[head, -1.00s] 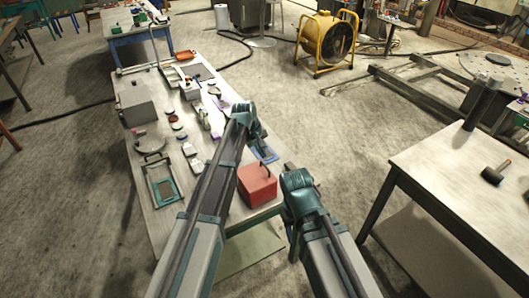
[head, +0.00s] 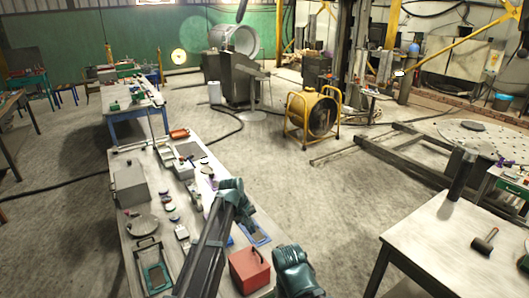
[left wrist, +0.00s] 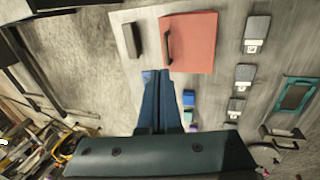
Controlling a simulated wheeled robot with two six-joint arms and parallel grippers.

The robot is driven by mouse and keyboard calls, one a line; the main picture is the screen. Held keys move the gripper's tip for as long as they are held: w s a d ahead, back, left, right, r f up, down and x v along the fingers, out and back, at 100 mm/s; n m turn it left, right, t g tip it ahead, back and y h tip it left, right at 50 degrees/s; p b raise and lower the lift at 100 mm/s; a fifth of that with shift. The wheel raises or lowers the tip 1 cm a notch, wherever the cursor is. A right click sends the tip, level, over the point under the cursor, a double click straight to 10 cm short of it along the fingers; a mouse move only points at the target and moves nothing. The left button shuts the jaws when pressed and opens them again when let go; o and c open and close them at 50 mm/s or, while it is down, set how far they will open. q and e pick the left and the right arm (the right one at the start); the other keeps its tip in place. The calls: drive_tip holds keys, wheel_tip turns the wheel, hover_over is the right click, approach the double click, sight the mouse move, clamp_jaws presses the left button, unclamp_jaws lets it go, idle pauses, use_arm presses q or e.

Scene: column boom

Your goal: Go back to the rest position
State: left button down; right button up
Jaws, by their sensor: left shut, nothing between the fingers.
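My left arm reaches over the workbench (head: 133,228) in the head view, with its teal joint above the bench's right side. In the left wrist view my left gripper (left wrist: 156,78) is shut and empty, its fingers pointing toward the bench top. The red box (left wrist: 188,50) with a dark handle lies just beyond and right of the fingertips, apart from them as far as I can tell. The same red box (head: 250,272) shows between my arms in the head view. Of my right arm only a teal joint shows at the bottom; its gripper is out of view.
The bench carries a grey box (head: 129,186), a teal-framed tray (head: 153,268) and several small parts. A second table with a mallet (head: 485,241) stands at right. A yellow fan (head: 312,116) stands behind. Bare floor lies between the tables.

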use_arm(q)
drive_tip(key=s+f+m+y+b, duration=0.1)
drive_tip(key=s+f+m+b, duration=0.2)
drive_tip(key=s, duration=0.7)
drive_tip(key=s+d+f+m+g+y+b, duration=0.1)
drive_tip(key=s+f+m+b, duration=0.3)
drive_tip(key=s, duration=0.6)
drive_tip(key=s+d+f+m+g+y+b, duration=0.1)
drive_tip(key=s+f+m+b, duration=0.2)
drive_tip(key=s+f+b, duration=0.4)
drive_tip(key=s+f, duration=0.2)
drive_tip(key=s, duration=0.1)
drive_tip(key=shift+s+y, duration=0.3)
drive_tip(key=shift+y, duration=0.1)
drive_tip(key=shift+a, duration=0.2)
